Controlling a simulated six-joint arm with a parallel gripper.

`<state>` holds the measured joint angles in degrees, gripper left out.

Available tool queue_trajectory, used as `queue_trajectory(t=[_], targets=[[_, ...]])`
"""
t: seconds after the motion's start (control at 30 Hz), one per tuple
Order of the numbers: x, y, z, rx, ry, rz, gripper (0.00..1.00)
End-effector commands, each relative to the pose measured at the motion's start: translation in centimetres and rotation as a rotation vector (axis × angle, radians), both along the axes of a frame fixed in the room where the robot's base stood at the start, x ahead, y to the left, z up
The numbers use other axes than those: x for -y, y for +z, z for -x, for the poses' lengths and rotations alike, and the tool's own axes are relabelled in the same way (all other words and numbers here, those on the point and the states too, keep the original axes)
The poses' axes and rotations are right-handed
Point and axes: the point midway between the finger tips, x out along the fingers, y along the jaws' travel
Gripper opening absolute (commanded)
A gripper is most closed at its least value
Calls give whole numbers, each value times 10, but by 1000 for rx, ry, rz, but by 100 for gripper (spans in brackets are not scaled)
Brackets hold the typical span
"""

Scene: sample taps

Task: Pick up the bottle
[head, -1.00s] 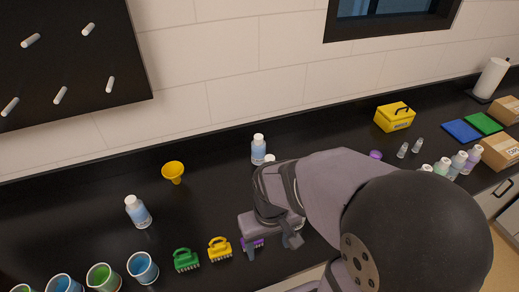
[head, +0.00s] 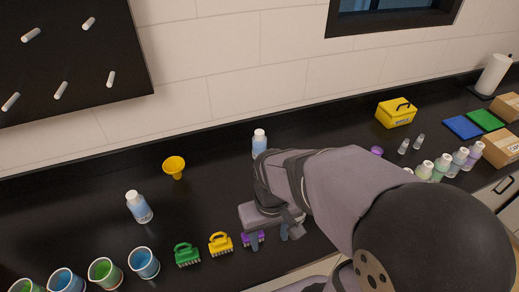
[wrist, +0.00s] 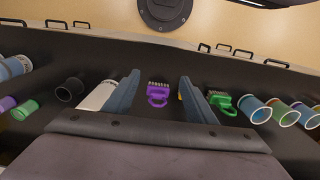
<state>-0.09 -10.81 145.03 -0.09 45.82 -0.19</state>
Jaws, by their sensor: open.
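In the head view, a white-capped bottle with pale blue contents (head: 259,145) stands upright at the back, just behind my arm. A similar bottle (head: 139,208) stands upright at the left. I cannot tell which one the task means. My gripper (head: 270,238) is low over the front of the counter, open, beside a purple brush (head: 252,239). In the wrist view my gripper (wrist: 158,80) has its fingers spread, with the purple brush showing between them. A white cylindrical object (wrist: 97,97) shows left of the left finger, partly hidden. My arm hides part of the counter.
Yellow (head: 220,245) and green (head: 187,255) brushes and several cups (head: 144,265) line the front left. A yellow funnel (head: 174,167) stands behind them. Several small bottles (head: 441,167), a yellow box (head: 396,113) and cartons (head: 503,146) are at right.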

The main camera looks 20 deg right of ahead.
Motion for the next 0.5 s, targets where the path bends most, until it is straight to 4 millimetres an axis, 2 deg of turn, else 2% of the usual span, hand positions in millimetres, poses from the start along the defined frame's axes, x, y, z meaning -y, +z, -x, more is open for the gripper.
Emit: queue_trajectory(t=[0.03,0.23,0.3,0.5], targets=[[0,9,-2,8,0,0,51],[0,35,-2,6,3,2,51],[6,27,-11,-3,63,31,51],[23,22,-41,-13,232,120,51]])
